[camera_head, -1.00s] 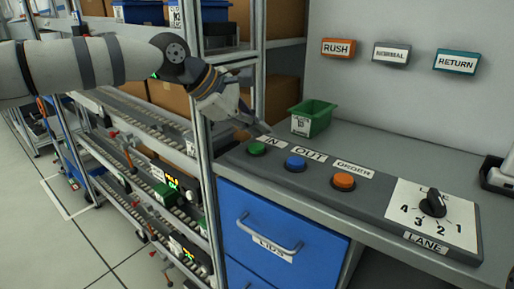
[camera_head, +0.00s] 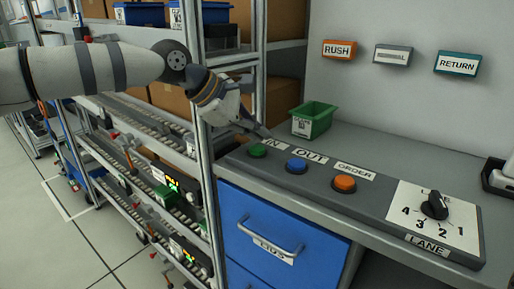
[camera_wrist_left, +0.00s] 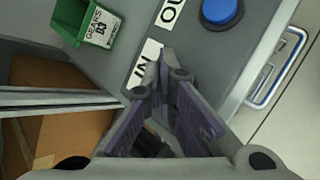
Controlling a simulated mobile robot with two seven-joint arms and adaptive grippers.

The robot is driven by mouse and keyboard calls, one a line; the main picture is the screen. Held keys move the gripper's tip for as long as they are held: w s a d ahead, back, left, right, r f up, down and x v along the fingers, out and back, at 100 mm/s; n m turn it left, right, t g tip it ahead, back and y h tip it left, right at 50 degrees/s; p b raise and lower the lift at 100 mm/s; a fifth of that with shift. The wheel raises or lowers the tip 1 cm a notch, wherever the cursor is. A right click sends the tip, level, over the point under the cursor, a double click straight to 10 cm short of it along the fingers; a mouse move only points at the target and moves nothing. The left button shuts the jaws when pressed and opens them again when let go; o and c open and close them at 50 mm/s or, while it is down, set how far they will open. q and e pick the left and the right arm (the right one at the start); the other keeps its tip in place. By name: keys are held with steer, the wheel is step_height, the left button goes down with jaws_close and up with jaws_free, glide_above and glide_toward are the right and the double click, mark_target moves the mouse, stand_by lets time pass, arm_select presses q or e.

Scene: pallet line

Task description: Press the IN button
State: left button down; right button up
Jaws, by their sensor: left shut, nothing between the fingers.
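The green IN button (camera_head: 257,150) sits at the left end of the grey control panel (camera_head: 318,181), with the IN label (camera_head: 271,142) behind it. My left gripper (camera_head: 264,132) is shut and empty. In the head view its fingertips point down by the IN label, just behind the green button; I cannot tell whether they touch the panel. In the left wrist view the gripper (camera_wrist_left: 168,70) covers the place of the green button, and the IN label (camera_wrist_left: 145,63) shows beside the fingertips. My right gripper is not in view.
A blue OUT button (camera_head: 296,165), an orange ORDER button (camera_head: 344,183) and a lane dial (camera_head: 435,205) follow along the panel. A green bin (camera_head: 313,120) stands behind it. A metal shelf post (camera_head: 205,150) rises close to my left arm. Blue drawers (camera_head: 262,233) are below.

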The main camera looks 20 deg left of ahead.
mark_target(258, 150)
arm_select(q)
steer(key=shift+f, duration=0.1)
stand_by(0.5)
steer(key=shift+f, duration=0.3)
steer(key=shift+f, duration=0.5)
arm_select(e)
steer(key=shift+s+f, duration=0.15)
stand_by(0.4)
arm_select(q)
steer(key=shift+r, duration=0.9)
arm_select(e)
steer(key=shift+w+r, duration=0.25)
